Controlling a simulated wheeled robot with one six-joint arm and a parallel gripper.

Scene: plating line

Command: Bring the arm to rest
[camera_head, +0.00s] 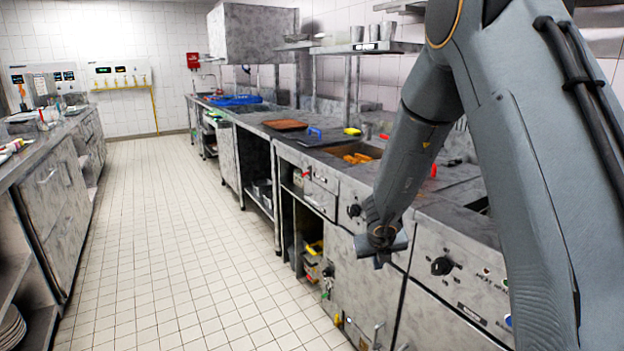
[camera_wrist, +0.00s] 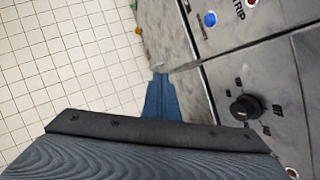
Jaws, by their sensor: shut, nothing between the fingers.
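My gripper (camera_head: 382,258) hangs at the end of my arm, in front of the steel cooking line on the right in the head view. It is shut and empty, low beside the front panels and over the aisle edge. My arm comes down from the upper right and hides part of the counter behind it. In the wrist view, a dark ribbed part of my gripper (camera_wrist: 160,130) fills the bottom. The panel with a black knob (camera_wrist: 244,108) is at its right. I cannot tell whether the gripper touches the panel.
The tiled floor (camera_head: 180,230) of the aisle is clear. A steel counter (camera_head: 45,155) with shelves runs along the left. On the right line are a fryer with orange contents (camera_head: 357,157), a brown board (camera_head: 286,125) and a blue tray (camera_head: 236,100). Knobs (camera_head: 442,266) stick out of the front panels.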

